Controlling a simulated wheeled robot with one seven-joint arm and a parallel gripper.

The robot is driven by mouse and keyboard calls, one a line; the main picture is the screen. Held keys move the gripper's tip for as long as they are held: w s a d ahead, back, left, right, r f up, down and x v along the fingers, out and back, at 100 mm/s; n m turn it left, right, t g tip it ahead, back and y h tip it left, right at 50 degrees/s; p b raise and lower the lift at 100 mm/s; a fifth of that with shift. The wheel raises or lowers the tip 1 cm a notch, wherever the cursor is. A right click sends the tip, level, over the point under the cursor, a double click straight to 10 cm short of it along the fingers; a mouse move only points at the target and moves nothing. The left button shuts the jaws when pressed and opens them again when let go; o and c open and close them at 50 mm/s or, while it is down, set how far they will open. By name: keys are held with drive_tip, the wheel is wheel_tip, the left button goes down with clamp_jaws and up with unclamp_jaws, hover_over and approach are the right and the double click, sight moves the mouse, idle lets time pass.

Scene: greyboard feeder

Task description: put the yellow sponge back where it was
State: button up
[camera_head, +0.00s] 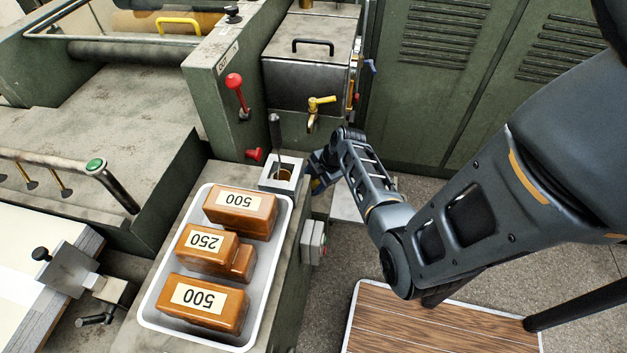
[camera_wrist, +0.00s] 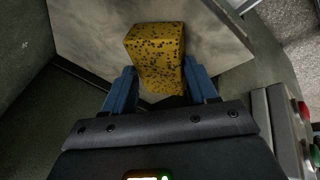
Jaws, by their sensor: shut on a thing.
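The yellow sponge (camera_wrist: 157,50), a block with dark pores, sits between the blue fingers of my gripper (camera_wrist: 159,68) in the wrist view. The fingers are shut on its two sides, and its far end sticks out past the fingertips. Behind it lies a pale grey plate (camera_wrist: 90,35); I cannot tell whether the sponge touches it. In the head view, my gripper (camera_head: 319,178) is low beside the green machine, right of a small square metal block. The sponge is mostly hidden there by the gripper and wrist.
A white tray (camera_head: 147,318) with several brown blocks labelled 500 and 250 stands left of my arm. A yellow tap (camera_head: 318,104) and a red-knobbed lever (camera_head: 236,90) are behind. A grey switch box (camera_head: 313,242) is close to the gripper. A wooden platform (camera_head: 430,325) lies at lower right.

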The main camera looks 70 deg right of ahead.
drive_tip(key=shift+f, duration=0.15)
drive_tip(key=o, duration=1.4)
drive_tip(key=shift+r, duration=0.2)
drive_tip(key=v, duration=1.2)
